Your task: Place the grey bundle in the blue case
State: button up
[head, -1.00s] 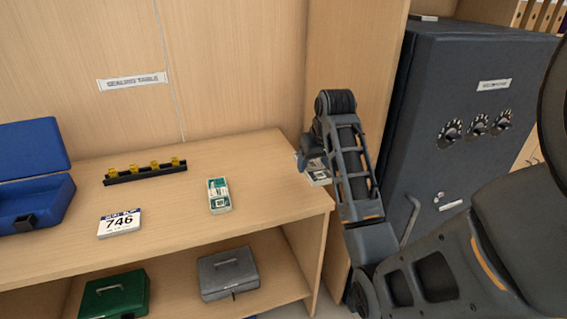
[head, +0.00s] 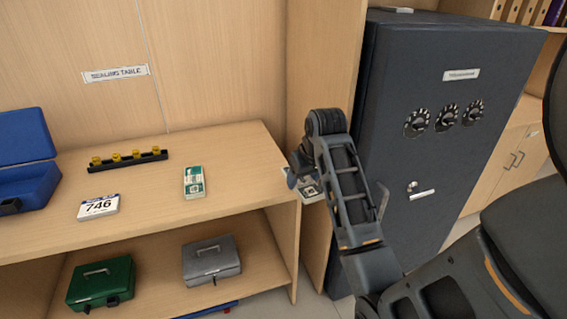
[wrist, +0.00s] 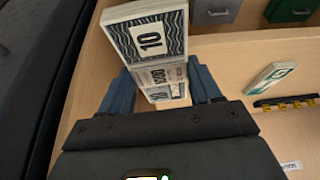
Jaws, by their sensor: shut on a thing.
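The grey bundle (wrist: 148,40), a banknote block with a dark wavy pattern and a 10, is between the blue fingers of my gripper (wrist: 160,88) in the wrist view. In the head view my gripper (head: 304,178) is at the table's right end, and the bundle (head: 311,191) is partly hidden by it. The gripper is shut on the bundle. The blue case (head: 25,188) stands with its lid up at the left end of the table, cut off by the picture's edge. It is well apart from my gripper.
The sealing table (head: 145,200) also bears a green-white bundle (head: 194,182), a 746 card block (head: 99,207) and a black rack (head: 128,160) with yellow pieces. Green (head: 101,283) and grey (head: 211,260) boxes are on the lower shelf. A dark safe (head: 440,150) stands right of my arm.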

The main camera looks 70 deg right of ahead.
jog(key=w+a+f+n+y, duration=0.1)
jog(key=w+a+f+n, duration=0.2)
jog(key=a+f, duration=0.6)
jog(key=w+a+f+n+t+y, duration=0.1)
jog(key=w+a+f+n, duration=0.2)
jog(key=a+f, duration=0.7)
jog(key=w+a+f+n+y, duration=0.1)
jog(key=w+a+f+n, duration=0.2)
jog(key=a, duration=1.7)
jog(key=x, duration=0.7)
jog(key=shift+w, duration=0.2)
jog(key=shift+a+f, duration=0.1)
